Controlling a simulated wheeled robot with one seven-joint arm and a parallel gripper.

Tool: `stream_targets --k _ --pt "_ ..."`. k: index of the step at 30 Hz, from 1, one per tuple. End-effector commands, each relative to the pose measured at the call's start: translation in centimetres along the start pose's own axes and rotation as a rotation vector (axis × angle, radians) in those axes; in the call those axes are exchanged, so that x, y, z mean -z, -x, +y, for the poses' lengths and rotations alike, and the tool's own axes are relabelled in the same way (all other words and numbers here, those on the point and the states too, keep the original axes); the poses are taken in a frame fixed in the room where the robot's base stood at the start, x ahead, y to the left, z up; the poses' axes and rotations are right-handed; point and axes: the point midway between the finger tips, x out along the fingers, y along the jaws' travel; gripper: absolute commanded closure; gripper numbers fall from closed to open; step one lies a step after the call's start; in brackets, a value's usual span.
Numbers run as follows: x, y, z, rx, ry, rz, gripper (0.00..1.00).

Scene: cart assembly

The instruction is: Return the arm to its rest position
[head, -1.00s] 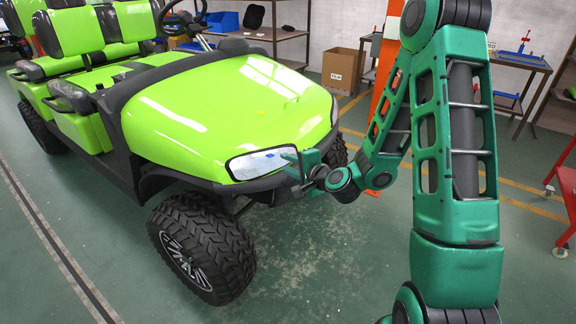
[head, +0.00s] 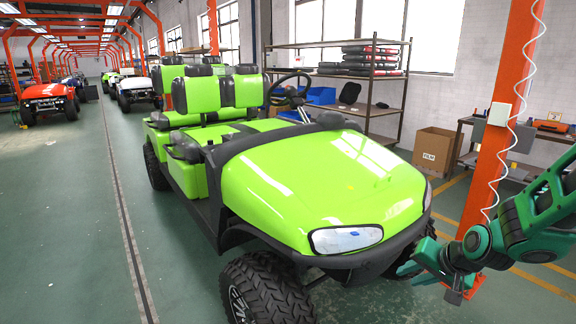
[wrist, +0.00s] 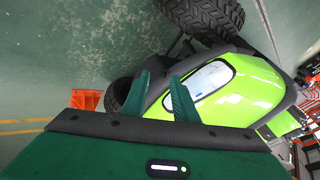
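My gripper (head: 414,272) is at the lower right of the head view, in front of the cart's front corner, with floor around it. In the wrist view its two green fingers (wrist: 160,92) stand apart with nothing visible between them. The lime-green cart (head: 320,180) fills the middle of the head view. Its clear headlight (head: 346,239) is seated in the front body and also shows beyond the fingers in the wrist view (wrist: 205,80). My arm comes in from the right edge, and its upper part is out of view.
An orange post (head: 492,150) with a coiled cable stands behind my gripper. A cardboard box (head: 436,152), a workbench (head: 545,134) and shelving (head: 370,80) line the back. Other carts (head: 50,100) stand far left. Open floor (head: 70,230) lies left of the cart.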

Motion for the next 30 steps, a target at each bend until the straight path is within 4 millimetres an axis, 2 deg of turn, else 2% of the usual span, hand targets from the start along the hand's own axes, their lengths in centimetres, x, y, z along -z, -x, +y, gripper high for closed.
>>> stream_targets --k 1,5,9,15,18,21,24,30 --pt "-0.1 1.7 1.2 -0.051 0.035 -0.014 0.74" --pt "-1.3 6.1 4.9 -0.188 0.095 -0.081 0.74" --pt "-3.2 11.4 8.6 -0.317 0.117 -0.164 0.74" --pt "-7.3 18.9 12.6 -0.438 0.088 -0.299 0.74" --pt "-9.2 21.8 13.6 -0.465 0.061 -0.358 0.74" --pt "-10.7 23.6 14.2 -0.476 0.04 -0.401 0.74" --pt "-11.5 24.6 14.5 -0.48 0.028 -0.426 0.74" --pt "-11.8 24.8 14.5 -0.482 0.024 -0.434 0.74"
